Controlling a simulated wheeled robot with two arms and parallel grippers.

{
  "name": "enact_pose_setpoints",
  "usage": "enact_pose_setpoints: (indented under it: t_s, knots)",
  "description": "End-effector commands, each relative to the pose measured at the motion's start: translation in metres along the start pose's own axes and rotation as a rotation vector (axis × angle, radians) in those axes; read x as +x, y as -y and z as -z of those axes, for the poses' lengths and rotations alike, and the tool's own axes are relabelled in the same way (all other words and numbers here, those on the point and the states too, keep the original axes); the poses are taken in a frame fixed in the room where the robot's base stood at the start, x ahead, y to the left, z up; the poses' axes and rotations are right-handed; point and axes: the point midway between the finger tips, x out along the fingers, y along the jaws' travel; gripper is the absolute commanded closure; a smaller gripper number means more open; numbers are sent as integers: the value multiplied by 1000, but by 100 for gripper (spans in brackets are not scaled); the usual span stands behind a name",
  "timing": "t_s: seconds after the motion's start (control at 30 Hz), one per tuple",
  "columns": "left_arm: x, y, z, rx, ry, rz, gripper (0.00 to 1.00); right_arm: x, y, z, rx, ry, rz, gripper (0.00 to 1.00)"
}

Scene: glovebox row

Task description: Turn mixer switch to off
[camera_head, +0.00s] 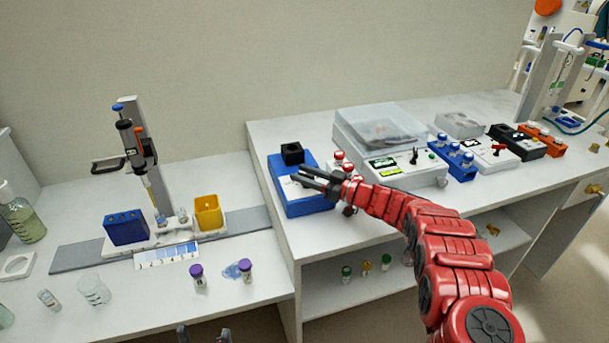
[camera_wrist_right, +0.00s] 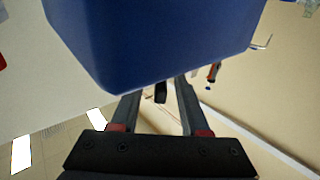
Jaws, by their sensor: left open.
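A blue box-shaped device with a black cup on top, which looks like the mixer (camera_head: 304,207), stands at the left end of the right-hand bench. My right gripper (camera_head: 303,178) is over its pale front panel and hides part of it, so I cannot make out the switch in the head view. In the right wrist view the blue body (camera_wrist_right: 150,35) fills the top, and the right gripper (camera_wrist_right: 155,105) has its fingers apart. A small dark piece (camera_wrist_right: 160,92) shows between them; I cannot tell whether it is the switch. My left gripper (camera_head: 204,336) is open at the bottom edge, mostly cut off.
A white device with a clear lid (camera_head: 380,125) stands right of the mixer, with red-capped vials (camera_head: 339,156) between. A blue rack (camera_head: 455,160) and other switch boxes (camera_head: 497,152) stand further right. The lower left bench holds a pipette stand (camera_head: 145,150) and purple-capped vials (camera_head: 197,277).

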Motion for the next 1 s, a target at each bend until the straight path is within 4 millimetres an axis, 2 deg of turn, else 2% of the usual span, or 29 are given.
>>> enact_pose_setpoints:
  t_s: [0.27, 0.47, 0.73, 0.8, 1.0]
  knots:
    - [0, 0, 0, 0, 0, 0, 28, -3, 0, 0, 1, 1, -1, 55]
    - [-2, 0, 0, 0, 0, 0, 28, -24, -2, -1, 4, 3, -5, 55]
    - [-12, -1, -2, 0, 0, 0, 28, -92, -2, -1, 2, 1, -7, 55]
    - [10, 0, 2, 0, 0, 0, 28, -110, -2, 8, 3, 0, -5, 55]
    - [28, 1, 5, 0, 0, 0, 28, -152, -1, 3, 1, 2, -3, 55]
